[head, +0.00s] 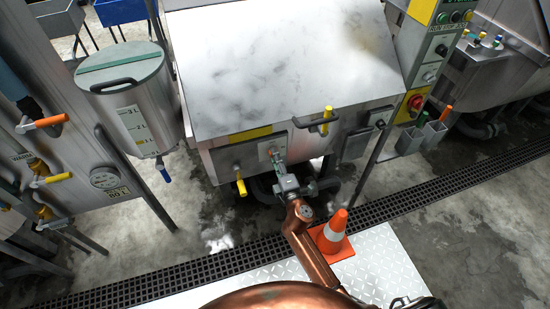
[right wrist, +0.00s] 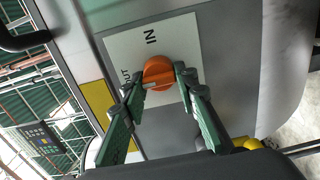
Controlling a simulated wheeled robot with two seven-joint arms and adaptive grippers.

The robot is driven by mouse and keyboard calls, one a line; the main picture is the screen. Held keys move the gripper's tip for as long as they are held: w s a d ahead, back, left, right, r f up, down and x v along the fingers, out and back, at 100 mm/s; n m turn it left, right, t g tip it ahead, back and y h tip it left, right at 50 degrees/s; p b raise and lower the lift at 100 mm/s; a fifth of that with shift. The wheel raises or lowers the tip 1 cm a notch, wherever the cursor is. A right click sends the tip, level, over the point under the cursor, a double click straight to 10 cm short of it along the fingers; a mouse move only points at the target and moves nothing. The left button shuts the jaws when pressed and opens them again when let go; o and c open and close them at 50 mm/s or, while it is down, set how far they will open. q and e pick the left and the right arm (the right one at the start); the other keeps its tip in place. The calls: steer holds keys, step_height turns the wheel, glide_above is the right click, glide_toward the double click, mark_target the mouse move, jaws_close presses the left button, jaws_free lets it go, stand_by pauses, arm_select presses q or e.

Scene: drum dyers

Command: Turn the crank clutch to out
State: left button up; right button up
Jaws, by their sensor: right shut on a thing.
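The crank clutch is an orange round knob (right wrist: 158,72) on a white plate (right wrist: 128,45) on the front of the steel machine. The plate reads "IN" on one side, and on the other a word of which only "UT" shows. My right gripper (right wrist: 157,88) has its green fingers on both sides of the knob, shut on it. In the head view my right gripper (head: 276,162) reaches up to the machine's front panel, and the knob there is mostly hidden by the fingers. My left gripper is not in view.
A black-and-yellow handle (head: 325,118) sits above and right of the knob; a yellow-handled valve (head: 241,187) hangs below left. An orange cone (head: 334,232) stands beside my right arm. A steel measuring tank (head: 130,105) is at left. A drain grate (head: 400,205) crosses the floor.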

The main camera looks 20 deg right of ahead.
steer(key=o, duration=1.2)
steer(key=shift+c, duration=0.2)
steer(key=s, duration=1.2)
steer(key=shift+d, duration=0.15)
